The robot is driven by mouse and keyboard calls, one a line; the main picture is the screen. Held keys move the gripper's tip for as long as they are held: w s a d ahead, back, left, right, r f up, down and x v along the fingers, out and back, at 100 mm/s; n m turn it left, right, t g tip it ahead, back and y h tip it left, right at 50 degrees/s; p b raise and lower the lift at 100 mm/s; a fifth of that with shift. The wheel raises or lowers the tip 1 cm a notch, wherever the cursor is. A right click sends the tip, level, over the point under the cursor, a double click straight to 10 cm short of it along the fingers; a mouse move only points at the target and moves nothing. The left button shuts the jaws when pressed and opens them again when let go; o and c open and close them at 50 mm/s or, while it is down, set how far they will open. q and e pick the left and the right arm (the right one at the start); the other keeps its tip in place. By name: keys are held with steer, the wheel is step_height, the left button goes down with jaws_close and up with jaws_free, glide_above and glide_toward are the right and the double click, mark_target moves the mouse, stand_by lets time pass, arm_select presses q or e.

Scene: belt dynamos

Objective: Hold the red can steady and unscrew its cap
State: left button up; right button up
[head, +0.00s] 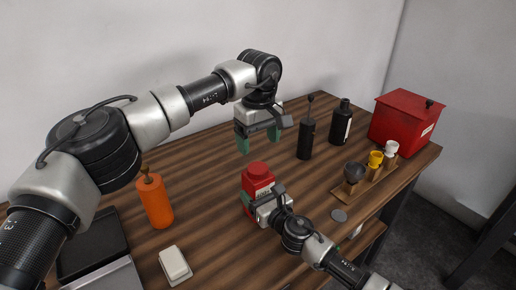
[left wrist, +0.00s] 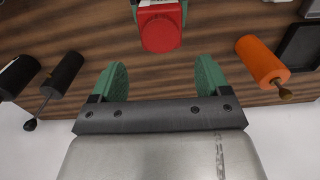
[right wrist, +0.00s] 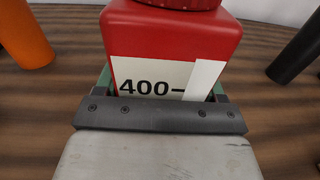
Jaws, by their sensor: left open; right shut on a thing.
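The red can (head: 246,199) stands upright on the wooden table, with its round red cap (head: 258,171) on top. My right gripper (head: 262,203) is shut on the can's body from the front right. In the right wrist view the can (right wrist: 172,45) fills the space between the fingers and shows a white label reading "400-". My left gripper (head: 259,138) is open and empty, above and behind the can. In the left wrist view the cap (left wrist: 160,30) lies beyond the open green fingertips, apart from them.
An orange bottle (head: 156,202) stands to the left, near a white block (head: 175,264). Two black bottles (head: 306,137) (head: 341,122) stand at the back right.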

mark_target(258, 168)
arm_select(q)
steer(key=m, duration=0.3)
steer(key=shift+m, duration=0.4)
steer(key=m, duration=0.4)
steer(key=shift+m, duration=0.3)
steer(key=shift+f, duration=0.6)
step_height(258, 168, down, 7)
steer(key=shift+r, duration=0.1)
